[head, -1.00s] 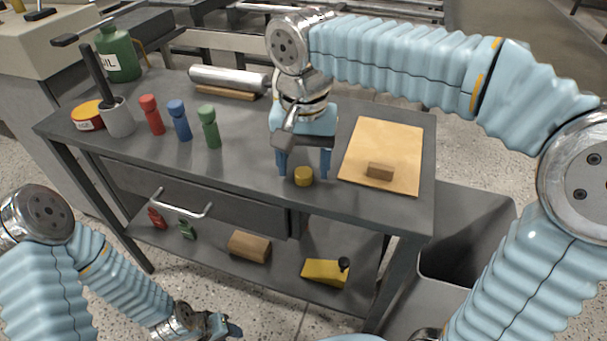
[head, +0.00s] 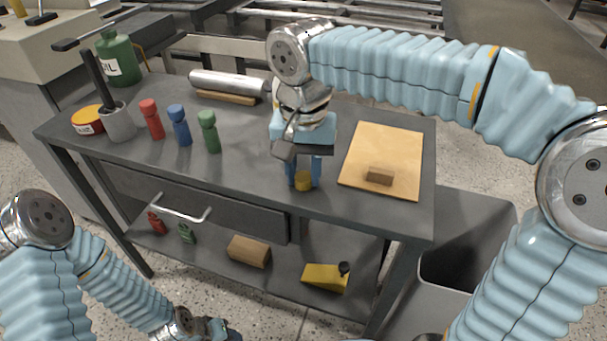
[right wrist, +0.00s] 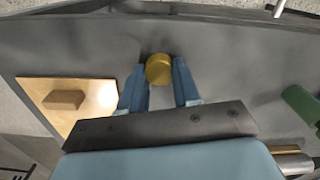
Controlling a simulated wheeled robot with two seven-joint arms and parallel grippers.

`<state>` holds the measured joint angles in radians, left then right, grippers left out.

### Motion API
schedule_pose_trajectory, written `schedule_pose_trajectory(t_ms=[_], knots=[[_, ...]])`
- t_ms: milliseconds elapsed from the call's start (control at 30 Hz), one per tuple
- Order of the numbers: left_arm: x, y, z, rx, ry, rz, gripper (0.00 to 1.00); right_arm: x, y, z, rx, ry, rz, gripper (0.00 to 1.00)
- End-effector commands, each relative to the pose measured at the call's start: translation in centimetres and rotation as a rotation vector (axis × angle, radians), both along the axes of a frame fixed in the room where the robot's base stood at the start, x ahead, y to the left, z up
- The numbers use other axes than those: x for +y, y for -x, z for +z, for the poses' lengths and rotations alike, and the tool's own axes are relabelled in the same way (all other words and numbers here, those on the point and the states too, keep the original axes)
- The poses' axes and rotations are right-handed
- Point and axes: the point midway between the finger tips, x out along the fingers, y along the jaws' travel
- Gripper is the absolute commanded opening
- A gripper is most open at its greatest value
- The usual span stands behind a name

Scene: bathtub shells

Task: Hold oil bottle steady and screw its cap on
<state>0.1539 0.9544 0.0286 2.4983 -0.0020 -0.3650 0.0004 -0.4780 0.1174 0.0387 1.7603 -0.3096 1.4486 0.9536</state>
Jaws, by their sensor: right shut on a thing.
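A tan board (head: 400,150) with a wooden block lies right.

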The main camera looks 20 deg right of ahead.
Motion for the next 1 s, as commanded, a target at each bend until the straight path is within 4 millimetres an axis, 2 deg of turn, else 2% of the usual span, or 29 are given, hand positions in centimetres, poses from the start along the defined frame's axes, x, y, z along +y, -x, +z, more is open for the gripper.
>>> schedule_pose_trajectory(t_ms=[233, 400, 467, 667, 800, 1000], knots=[[0.0, 0.0, 0.2, 0.000, 0.000, 0.000, 0.43, 0.0, 0.0, 1.0, -0.001, -0.001, 0.000, 0.04], [0.0, 0.0, 0.8, 0.000, 0.001, -0.001, 0.43, 0.2, 0.0, 3.6, -0.003, -0.001, 0.001, 0.04], [0.0, 0.0, 1.0, 0.000, 0.001, -0.001, 0.43, 1.2, -0.1, 4.6, -0.001, -0.001, 0.004, 0.04], [-0.1, 0.0, 2.3, 0.000, 0.002, -0.004, 0.43, 5.2, -0.4, 9.4, -0.002, -0.002, 0.004, 0.04], [-0.1, 0.0, 2.8, 0.001, 0.003, -0.005, 0.43, 8.7, -0.6, 10.9, 0.000, 0.001, 0.005, 0.04], [-0.1, 0.0, 3.5, 0.001, 0.004, -0.006, 0.43, 12.3, -0.8, 12.4, 0.000, -0.001, 0.003, 0.04]])
